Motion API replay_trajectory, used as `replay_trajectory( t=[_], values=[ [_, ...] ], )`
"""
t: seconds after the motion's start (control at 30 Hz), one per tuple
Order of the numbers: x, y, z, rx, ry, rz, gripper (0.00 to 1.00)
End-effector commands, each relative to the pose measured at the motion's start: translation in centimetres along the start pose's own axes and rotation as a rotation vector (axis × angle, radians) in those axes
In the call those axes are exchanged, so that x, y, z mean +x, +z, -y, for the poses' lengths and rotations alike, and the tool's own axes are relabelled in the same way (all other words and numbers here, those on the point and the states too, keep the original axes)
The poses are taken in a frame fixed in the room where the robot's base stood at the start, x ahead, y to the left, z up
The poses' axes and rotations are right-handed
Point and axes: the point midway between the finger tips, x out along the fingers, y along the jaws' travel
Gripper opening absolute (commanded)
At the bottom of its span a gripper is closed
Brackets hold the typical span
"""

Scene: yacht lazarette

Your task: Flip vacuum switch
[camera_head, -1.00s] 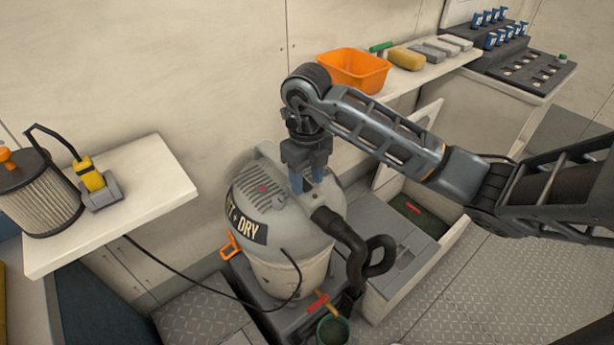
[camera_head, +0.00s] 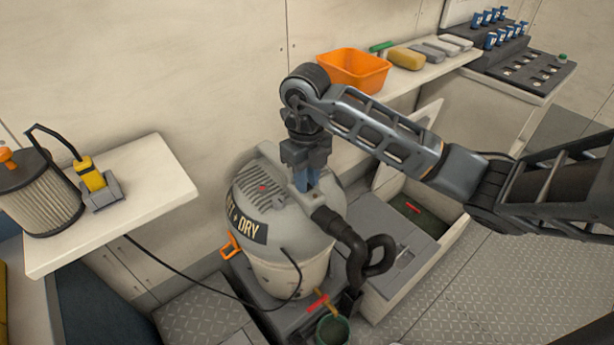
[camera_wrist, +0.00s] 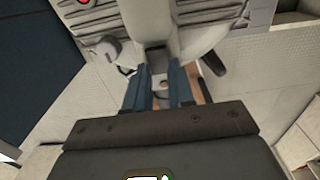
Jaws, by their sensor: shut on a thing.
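The grey wet/dry vacuum (camera_head: 290,262) stands upright below my arm, with a "DRY" label on its front. A small red spot (camera_head: 262,187), perhaps the switch, sits by the vents on its lid and shows at the top edge of the wrist view (camera_wrist: 84,2). My gripper (camera_head: 307,186) points down at the right side of the lid, above the black hose (camera_head: 345,235). Its blue fingers (camera_wrist: 159,92) are shut on a grey raised part of the lid (camera_wrist: 155,58), right of the red spot. The fingers hide much of the gripped part.
A white shelf (camera_head: 150,205) at left holds a pleated filter (camera_head: 38,195) and a yellow-grey device (camera_head: 95,185). An orange bin (camera_head: 353,70) stands on the back ledge. A green-rimmed cup (camera_head: 333,330) is in front.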

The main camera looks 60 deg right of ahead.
Motion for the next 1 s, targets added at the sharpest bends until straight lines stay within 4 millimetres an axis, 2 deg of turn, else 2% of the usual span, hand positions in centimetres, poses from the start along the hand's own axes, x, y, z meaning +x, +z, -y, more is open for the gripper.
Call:
replay_trajectory(
  t=[0.5, 1.0],
  values=[
    [-0.1, 1.3, 0.0, 0.000, -0.005, -0.364, 0.00],
    [0.0, 1.4, 0.0, 0.002, -0.001, -0.419, 0.00]
  ],
)
